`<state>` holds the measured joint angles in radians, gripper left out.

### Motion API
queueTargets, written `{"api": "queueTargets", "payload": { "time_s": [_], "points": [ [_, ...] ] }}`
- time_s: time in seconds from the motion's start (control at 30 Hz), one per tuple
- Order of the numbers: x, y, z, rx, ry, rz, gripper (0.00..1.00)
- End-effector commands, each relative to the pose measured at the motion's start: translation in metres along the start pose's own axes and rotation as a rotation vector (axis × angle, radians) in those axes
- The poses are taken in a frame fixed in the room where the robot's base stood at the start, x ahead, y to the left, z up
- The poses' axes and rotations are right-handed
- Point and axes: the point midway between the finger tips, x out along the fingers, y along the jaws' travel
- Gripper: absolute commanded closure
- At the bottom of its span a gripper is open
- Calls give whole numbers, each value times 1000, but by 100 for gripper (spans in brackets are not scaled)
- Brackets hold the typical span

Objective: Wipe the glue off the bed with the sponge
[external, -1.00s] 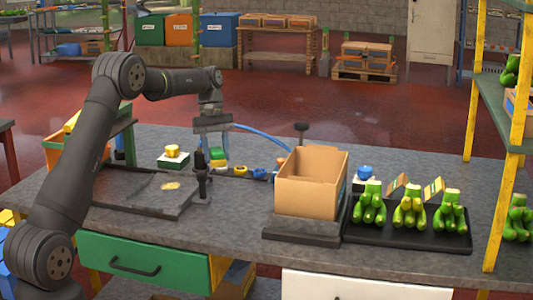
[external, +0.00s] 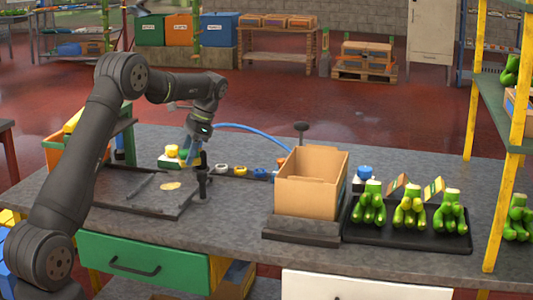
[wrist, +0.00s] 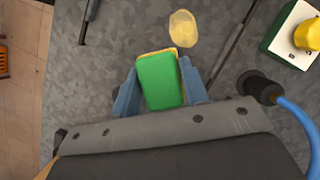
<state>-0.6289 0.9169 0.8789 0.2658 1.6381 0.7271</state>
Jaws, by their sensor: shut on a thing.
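My gripper (wrist: 160,92) is shut on a sponge (wrist: 160,80), green with a thin yellow edge, held between the two blue fingers in the wrist view. In the external view my gripper (external: 189,148) is tilted, above the back right part of the dark bed (external: 115,189). The glue (external: 171,186) is a pale yellow blob on the bed. It also shows in the wrist view (wrist: 183,28), just past the sponge's far end. In that picture the sponge and the glue are apart.
A dark upright post (external: 202,180) stands at the bed's right edge, close to my gripper. A green-and-white box with a yellow button (external: 172,150) is behind the bed.

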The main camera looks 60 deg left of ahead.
Motion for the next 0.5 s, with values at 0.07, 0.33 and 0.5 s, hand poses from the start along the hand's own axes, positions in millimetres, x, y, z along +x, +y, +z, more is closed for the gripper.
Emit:
{"api": "queueTargets", "payload": {
  "time_s": [0.07, 0.33, 0.5],
  "points": [
    [2, -3, 4, 134, 0, -57, 77],
    [8, -16, 13, 531, 1, -221, 77],
    [9, -20, 15, 658, 2, -273, 77]
  ]
}}
